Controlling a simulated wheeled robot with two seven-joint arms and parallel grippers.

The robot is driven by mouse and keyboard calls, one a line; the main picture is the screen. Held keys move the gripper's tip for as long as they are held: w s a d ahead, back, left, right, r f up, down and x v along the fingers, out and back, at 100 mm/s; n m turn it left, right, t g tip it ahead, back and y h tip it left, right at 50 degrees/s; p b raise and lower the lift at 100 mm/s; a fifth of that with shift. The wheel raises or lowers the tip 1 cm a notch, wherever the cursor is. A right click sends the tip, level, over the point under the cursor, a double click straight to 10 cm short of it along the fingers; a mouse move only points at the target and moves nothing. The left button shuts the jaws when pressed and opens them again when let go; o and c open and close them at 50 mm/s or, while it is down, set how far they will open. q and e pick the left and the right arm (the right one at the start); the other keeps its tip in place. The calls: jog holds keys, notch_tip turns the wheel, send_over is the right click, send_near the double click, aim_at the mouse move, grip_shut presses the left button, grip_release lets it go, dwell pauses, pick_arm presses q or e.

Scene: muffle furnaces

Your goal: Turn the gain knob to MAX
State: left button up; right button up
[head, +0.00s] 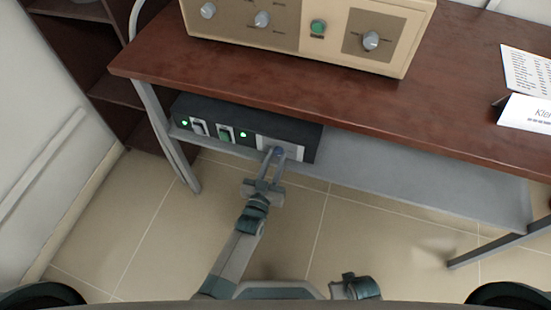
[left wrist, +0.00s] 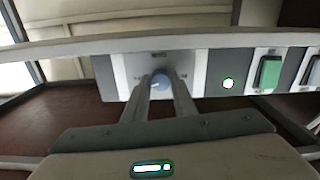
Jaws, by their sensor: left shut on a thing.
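My left gripper (head: 274,156) is shut on this knob. In the left wrist view the knob (left wrist: 160,80) is between the two fingertips (left wrist: 161,84), with a pale pointer line on its face. No gain or MAX marking is readable at it. The fingers hide parts of the knob's sides and panel. My right gripper is not in view.
The box also has green lights and two rocker switches (head: 225,134). A beige instrument (head: 335,44) with several grey knobs and a green button stands on the brown tabletop (head: 440,100) above. Table legs (head: 160,130) flank the shelf. The tiled floor before it is clear.

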pick_arm(q)
jog(key=shift+f+m, duration=0.1)
jog(key=shift+m, duration=1.5)
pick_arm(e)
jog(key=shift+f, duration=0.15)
pick_arm(q)
jog(key=o, duration=1)
jog(key=shift+o, duration=0.2)
jog(key=v, duration=1.7)
jog(key=shift+s, duration=0.2)
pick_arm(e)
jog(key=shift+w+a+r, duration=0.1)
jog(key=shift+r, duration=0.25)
pick_arm(q)
jog(key=shift+a, duration=0.1)
